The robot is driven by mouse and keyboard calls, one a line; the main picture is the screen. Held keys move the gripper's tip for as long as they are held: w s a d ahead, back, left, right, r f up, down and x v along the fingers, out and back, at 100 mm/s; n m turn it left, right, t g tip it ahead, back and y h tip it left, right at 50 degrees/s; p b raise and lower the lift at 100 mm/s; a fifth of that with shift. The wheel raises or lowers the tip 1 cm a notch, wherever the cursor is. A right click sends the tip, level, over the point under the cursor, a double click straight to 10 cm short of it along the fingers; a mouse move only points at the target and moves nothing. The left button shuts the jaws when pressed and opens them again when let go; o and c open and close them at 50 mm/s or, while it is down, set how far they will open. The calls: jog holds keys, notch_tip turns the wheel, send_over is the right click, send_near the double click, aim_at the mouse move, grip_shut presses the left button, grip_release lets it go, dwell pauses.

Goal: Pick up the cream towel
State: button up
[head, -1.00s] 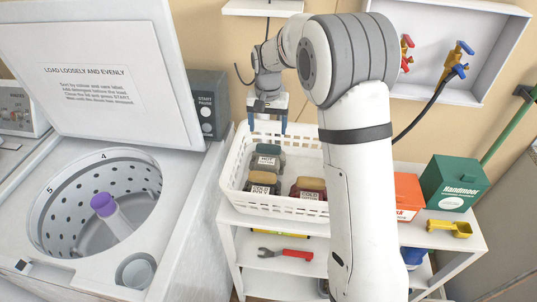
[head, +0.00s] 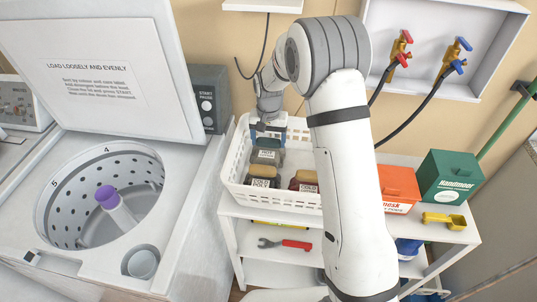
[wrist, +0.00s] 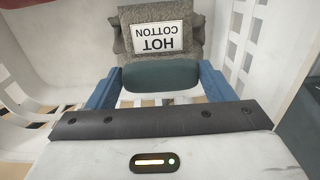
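No towel that is plainly cream shows. The nearest in colour is a tan roll (head: 264,171) on a dark bundle with a COLD label in the white basket (head: 268,199). My gripper (head: 267,134) is low at the basket's back left, pointing down. In the wrist view, my gripper's (wrist: 160,82) blue fingers stand apart on either side of a dark teal roll (wrist: 160,77), close to its ends; I see no clear grip. A grey bundle labelled HOT COTTON (wrist: 160,38) lies beyond the roll. It also shows in the head view (head: 266,156).
A dark red bundle (head: 302,186) with a tan roll lies at the basket's right. The basket's slotted walls surround my gripper. An open washer (head: 103,205) stands at left.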

jog(key=c, duration=1.5)
jog(key=shift+r, duration=0.1)
